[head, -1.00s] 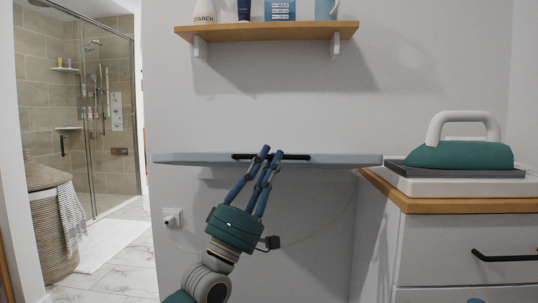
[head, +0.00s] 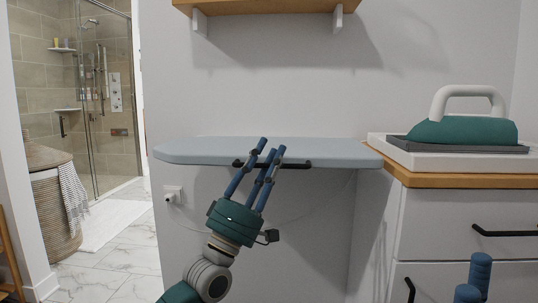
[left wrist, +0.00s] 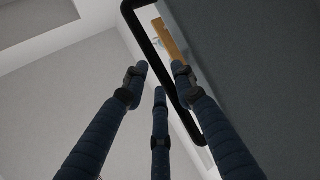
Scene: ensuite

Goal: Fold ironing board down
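The pale grey-blue ironing board (head: 325,150) sticks out from the white wall, its top surface showing and its front edge facing me. A black bar handle (head: 297,164) is on that front edge. My left gripper (head: 268,150) is at the handle's left part, its blue fingers pointing up across the bar. In the left wrist view the fingers (left wrist: 158,78) are spread apart, and the black handle (left wrist: 143,35) runs past the right-hand fingertip. I cannot tell whether any finger touches it. Blue fingers of my right gripper (head: 474,280) show at the bottom right, mostly cut off.
A wood-topped white cabinet (head: 450,220) stands just right of the board, with black drawer handles and a green iron (head: 462,129) on it. A wooden shelf (head: 265,8) is above. A basket (head: 50,195) and a glass shower (head: 95,100) are at the left.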

